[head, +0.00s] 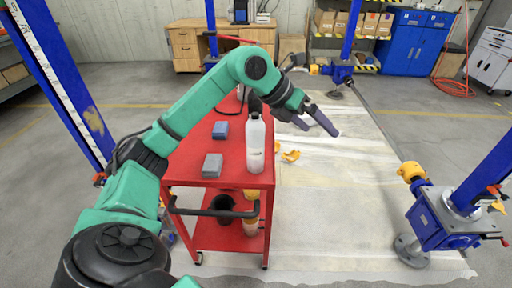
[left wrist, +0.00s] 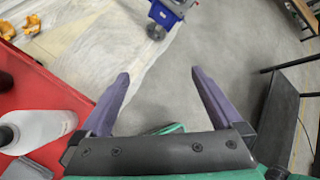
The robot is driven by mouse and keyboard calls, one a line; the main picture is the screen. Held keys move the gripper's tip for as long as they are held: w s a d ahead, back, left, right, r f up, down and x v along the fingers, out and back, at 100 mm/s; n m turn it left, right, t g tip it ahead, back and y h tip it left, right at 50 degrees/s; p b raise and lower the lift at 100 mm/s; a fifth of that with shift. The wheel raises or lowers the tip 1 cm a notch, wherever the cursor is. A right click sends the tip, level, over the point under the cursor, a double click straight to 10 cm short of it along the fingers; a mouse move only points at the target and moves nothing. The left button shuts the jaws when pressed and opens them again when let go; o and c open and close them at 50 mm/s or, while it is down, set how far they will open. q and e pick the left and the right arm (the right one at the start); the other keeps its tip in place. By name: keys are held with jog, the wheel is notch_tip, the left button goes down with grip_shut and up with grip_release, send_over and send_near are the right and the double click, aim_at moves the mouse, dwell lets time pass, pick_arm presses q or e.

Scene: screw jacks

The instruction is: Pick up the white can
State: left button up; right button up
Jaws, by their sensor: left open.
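The white can (head: 255,145), a tall white bottle-like container with a dark cap, stands upright on the red cart's top near its right edge. The can also shows at the lower left of the left wrist view (left wrist: 42,128), outside my fingers. My left gripper (head: 320,127) has purple fingers. It is open and empty, to the right of the can's upper part and past the cart's edge. In the left wrist view the fingers (left wrist: 160,75) are spread, with only floor between them. My right gripper is not in view.
The red cart (head: 190,165) also carries a grey box (head: 212,165) and a blue box (head: 220,130) left of the can. Orange pieces (head: 290,156) lie on the floor sheet. Blue jack stands (head: 440,220) rise at the sides. Floor right of the cart is mostly clear.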

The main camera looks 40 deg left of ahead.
pick_arm(q)
jog(key=s+a+n+y, duration=0.2)
jog(key=a+y, duration=0.2)
jog(key=a, duration=0.6)
jog(key=n+g+y, duration=0.2)
jog(key=y, duration=0.1)
send_near(255, 134)
jog(key=x, duration=0.4)
jog(key=a+x, duration=0.1)
jog(key=x, duration=0.8)
jog(key=shift+w+a+r, duration=0.1)
jog(key=shift+w+a, duration=0.2)
jog(key=shift+w, duration=0.2)
jog(key=shift+r, duration=0.15)
grip_shut()
